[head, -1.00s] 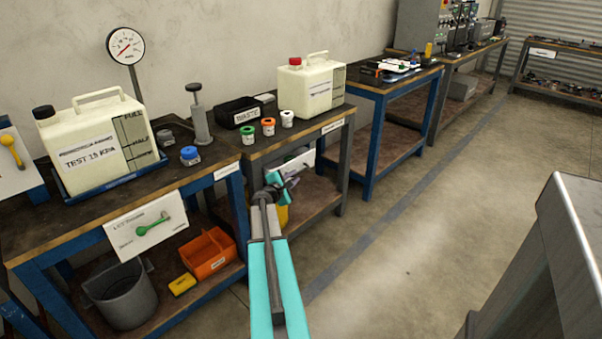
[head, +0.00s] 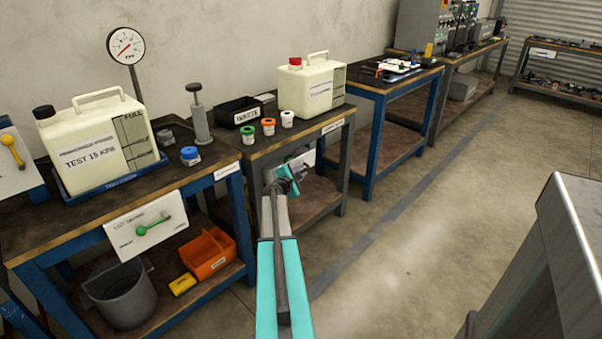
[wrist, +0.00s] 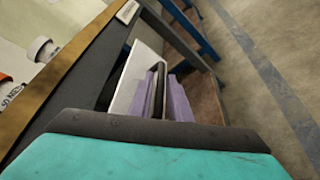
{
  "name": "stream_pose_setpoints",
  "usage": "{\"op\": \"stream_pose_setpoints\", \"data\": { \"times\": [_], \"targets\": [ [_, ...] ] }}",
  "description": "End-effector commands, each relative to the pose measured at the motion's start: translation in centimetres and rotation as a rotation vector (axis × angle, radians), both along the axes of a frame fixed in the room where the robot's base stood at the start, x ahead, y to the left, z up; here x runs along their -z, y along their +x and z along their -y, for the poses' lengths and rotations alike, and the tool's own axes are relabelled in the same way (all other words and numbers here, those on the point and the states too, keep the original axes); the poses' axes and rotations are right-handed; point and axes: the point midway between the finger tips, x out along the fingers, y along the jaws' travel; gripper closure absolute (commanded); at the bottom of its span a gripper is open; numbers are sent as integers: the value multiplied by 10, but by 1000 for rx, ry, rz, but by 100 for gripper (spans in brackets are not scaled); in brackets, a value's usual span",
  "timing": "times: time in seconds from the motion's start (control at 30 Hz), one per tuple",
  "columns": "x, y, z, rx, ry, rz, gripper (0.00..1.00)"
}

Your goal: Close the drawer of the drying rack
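I cannot make out a drying rack or its drawer for certain in either view. My gripper (wrist: 167,96) has two pale purple fingers close together in the wrist view. They are beside a white panel (wrist: 137,78) under the front edge of the middle bench, and I cannot tell whether they touch it. In the head view my turquoise gripper (head: 287,180) is in front of that same white panel (head: 303,160) and partly hides it. A dark strip shows between the fingers; whether it is a held thing or a gap is unclear.
The middle bench (head: 300,138) carries a WASTE box (head: 238,112), small labelled pots and a cream canister (head: 311,86). The left bench (head: 60,232) bears a green lever panel (head: 146,224). Free floor (head: 420,240) lies right; a grey metal edge (head: 580,230) stands at far right.

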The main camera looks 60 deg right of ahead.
Motion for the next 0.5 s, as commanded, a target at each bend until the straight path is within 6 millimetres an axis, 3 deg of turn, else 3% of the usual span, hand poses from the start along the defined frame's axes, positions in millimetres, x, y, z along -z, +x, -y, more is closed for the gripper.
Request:
{"op": "stream_pose_setpoints", "data": {
  "times": [0.2,0.33,0.5],
  "targets": [
    [0,0,0,0,0,0,83],
    [0,0,0,0,0,0,100],
    [0,0,0,0,0,0,100]
  ]
}}
